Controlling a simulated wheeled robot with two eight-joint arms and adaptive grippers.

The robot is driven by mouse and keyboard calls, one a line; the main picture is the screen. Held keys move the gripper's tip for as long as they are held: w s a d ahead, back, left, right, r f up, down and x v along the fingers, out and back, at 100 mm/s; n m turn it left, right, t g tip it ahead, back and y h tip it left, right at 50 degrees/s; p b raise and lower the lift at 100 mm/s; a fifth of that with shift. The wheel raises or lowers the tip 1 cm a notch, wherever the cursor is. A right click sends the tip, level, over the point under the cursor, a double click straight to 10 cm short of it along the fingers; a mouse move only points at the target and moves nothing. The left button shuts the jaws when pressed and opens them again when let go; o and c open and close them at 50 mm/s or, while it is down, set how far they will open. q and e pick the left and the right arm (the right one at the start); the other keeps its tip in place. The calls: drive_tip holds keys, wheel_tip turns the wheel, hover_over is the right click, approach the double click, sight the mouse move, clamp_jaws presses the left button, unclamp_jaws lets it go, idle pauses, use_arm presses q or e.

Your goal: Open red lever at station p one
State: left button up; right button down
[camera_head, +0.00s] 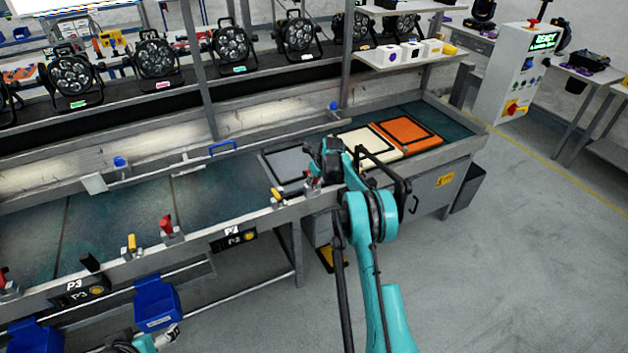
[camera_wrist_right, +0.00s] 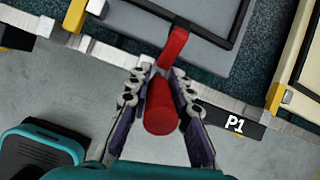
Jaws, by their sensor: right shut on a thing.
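My right gripper (camera_wrist_right: 161,78) is shut on a red lever (camera_wrist_right: 162,108) in the right wrist view, its two fingers on either side of the round red handle. The lever's narrower red arm (camera_wrist_right: 174,46) runs up toward the conveyor edge. A black P1 label (camera_wrist_right: 236,125) sits just right of the gripper. In the head view the right gripper (camera_head: 316,176) is at the conveyor's front rail, and it and the wrist hide most of the lever. My left gripper (camera_head: 168,336) shows only partly at the bottom left, and its finger state is unclear.
Other red levers (camera_head: 167,226) and yellow levers (camera_head: 132,243) stand along the rail to the left. Blue bins (camera_head: 157,303) hang below. A grey tray (camera_head: 285,165), cream tray (camera_head: 366,146) and orange tray (camera_head: 407,136) lie on the conveyor. The floor at right is clear.

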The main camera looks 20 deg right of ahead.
drive_tip(key=shift+w+r, duration=0.1)
drive_tip(key=c, duration=1.3)
unclamp_jaws()
drive_tip(key=shift+c, duration=0.2)
drive_tip(key=v, duration=1.1)
drive_tip(key=shift+s+r, duration=0.2)
drive_tip(key=shift+r, duration=0.15)
